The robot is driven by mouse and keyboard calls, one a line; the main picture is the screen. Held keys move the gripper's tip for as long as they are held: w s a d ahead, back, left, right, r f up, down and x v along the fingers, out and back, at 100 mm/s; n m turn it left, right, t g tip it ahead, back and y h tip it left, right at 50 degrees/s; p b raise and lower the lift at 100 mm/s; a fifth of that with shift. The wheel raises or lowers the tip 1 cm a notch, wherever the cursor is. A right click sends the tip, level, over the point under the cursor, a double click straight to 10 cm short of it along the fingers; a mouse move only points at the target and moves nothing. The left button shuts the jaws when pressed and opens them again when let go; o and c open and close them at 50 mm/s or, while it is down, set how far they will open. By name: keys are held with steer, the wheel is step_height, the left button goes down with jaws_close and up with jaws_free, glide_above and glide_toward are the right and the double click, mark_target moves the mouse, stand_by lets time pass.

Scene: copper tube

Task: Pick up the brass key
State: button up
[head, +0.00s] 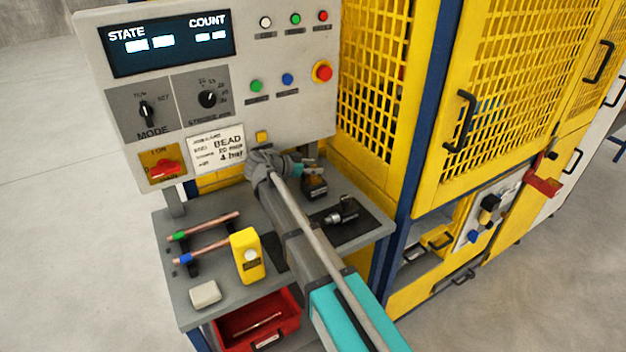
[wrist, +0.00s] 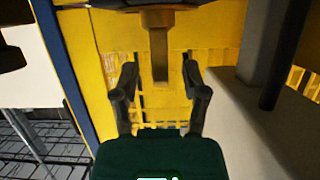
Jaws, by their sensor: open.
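A brass-brown T-shaped piece, which looks like the brass key (wrist: 158,48), shows in the upper middle of the wrist view, with a wide head and a narrow stem. My gripper (wrist: 159,74) is open, with one finger on each side of the stem and a gap on both sides. I cannot tell the depth between them. In the head view my gripper (head: 308,164) is below the control panel, over a small dark block (head: 314,187) on the bench. I cannot make out the key there, as the arm and gripper cover much of that spot.
The grey control panel (head: 290,105) stands close behind my gripper. On the bench (head: 172,222) are copper tubes (head: 205,225), a yellow device (head: 244,240), a pale block (head: 205,294) and a dark tool (head: 342,211). A red bin (head: 292,304) sits below. Yellow mesh guarding (head: 375,80) rises at right.

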jaws_close()
steer(key=shift+r, duration=0.15)
stand_by(0.5)
steer(key=shift+r+p, duration=0.9)
steer(key=shift+p, duration=0.15)
steer(key=s+d+r+p, duration=0.9)
steer(key=d+r+p, duration=0.1)
steer(key=r+p, duration=0.1)
steer(key=shift+d, duration=0.35)
